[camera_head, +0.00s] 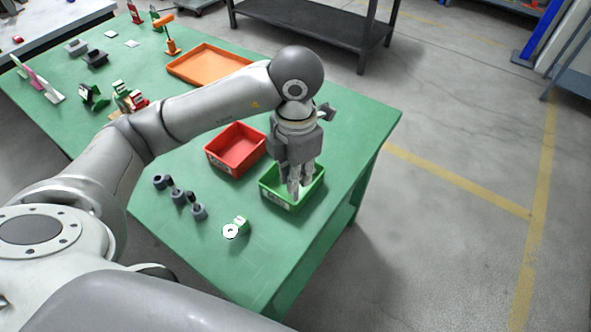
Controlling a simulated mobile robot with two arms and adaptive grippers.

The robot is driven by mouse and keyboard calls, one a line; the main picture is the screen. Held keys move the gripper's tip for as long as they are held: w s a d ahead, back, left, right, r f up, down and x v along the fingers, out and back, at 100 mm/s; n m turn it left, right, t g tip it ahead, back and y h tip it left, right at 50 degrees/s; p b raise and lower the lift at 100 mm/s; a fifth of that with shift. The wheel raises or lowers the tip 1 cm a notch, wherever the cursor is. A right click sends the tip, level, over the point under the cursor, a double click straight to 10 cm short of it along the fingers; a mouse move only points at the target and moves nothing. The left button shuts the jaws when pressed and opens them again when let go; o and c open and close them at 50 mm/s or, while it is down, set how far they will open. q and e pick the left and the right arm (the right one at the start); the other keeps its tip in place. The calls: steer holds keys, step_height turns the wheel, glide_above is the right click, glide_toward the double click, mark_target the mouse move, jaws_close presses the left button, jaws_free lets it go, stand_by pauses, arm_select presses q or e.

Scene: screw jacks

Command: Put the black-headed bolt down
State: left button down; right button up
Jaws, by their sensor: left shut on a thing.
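My left gripper (297,192) points down over the green bin (273,193), its fingertips at or just inside the bin's opening. Its fingers are close together, shut on what I take to be the black-headed bolt. The bolt itself is hidden by the fingers or too small to make out, and I cannot tell whether it touches the bin. My right gripper is not in view.
A red bin (236,150) stands left of the green bin. An orange tray (208,64) lies farther back. The table's right edge is close to the green bin.

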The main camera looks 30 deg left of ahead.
arm_select(q)
steer(key=w+a+f+p, duration=0.1)
steer(key=w+a+f, duration=0.1)
steer(key=w+f, duration=0.1)
steer(key=w+a+f+p, duration=0.2)
steer(key=w+f, duration=0.1)
steer(key=f, duration=0.1)
steer(key=w+a+f+p, duration=0.1)
steer(key=w+a+f, duration=0.1)
steer(key=w+f, duration=0.2)
steer(key=shift+a+f, duration=0.15)
steer(key=shift+f, duration=0.3)
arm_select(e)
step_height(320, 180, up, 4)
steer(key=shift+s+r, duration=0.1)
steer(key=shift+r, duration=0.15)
arm_select(q)
steer(key=shift+f, duration=0.1)
steer(key=shift+f, duration=0.15)
steer(key=c, duration=1.5)
jaws_free()
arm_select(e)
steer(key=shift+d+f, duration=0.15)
